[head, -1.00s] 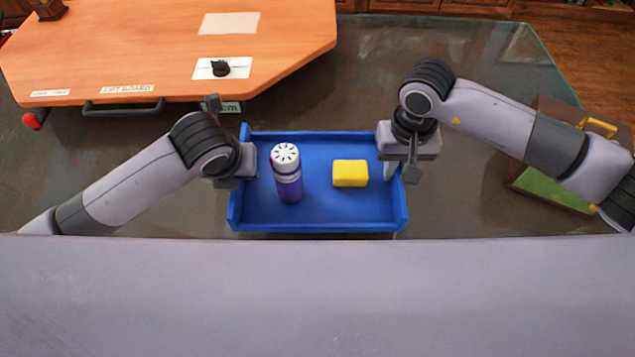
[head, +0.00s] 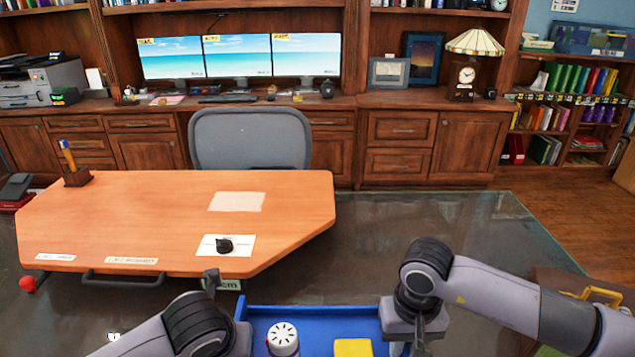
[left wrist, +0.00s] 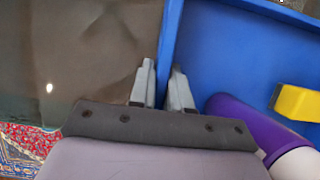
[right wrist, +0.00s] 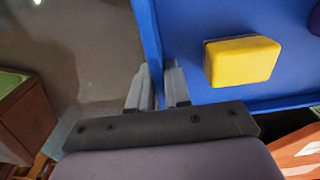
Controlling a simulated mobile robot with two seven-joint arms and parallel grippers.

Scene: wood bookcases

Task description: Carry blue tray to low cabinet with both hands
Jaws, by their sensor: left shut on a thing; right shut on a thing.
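The blue tray (head: 318,313) is at the bottom of the head view, between my two grippers, its near part cut off by the frame. It carries a purple bottle with a white slotted cap (head: 283,338) on the left and a yellow block (head: 353,347) on the right. In the left wrist view my left gripper (left wrist: 163,80) is shut on the tray's side wall, with the purple bottle (left wrist: 245,125) close by. In the right wrist view my right gripper (right wrist: 160,75) is shut on the opposite side wall, near the yellow block (right wrist: 241,60). Low wooden cabinets (head: 400,130) line the back wall.
A grey chair (head: 250,140) is before the desk with several monitors (head: 238,56).

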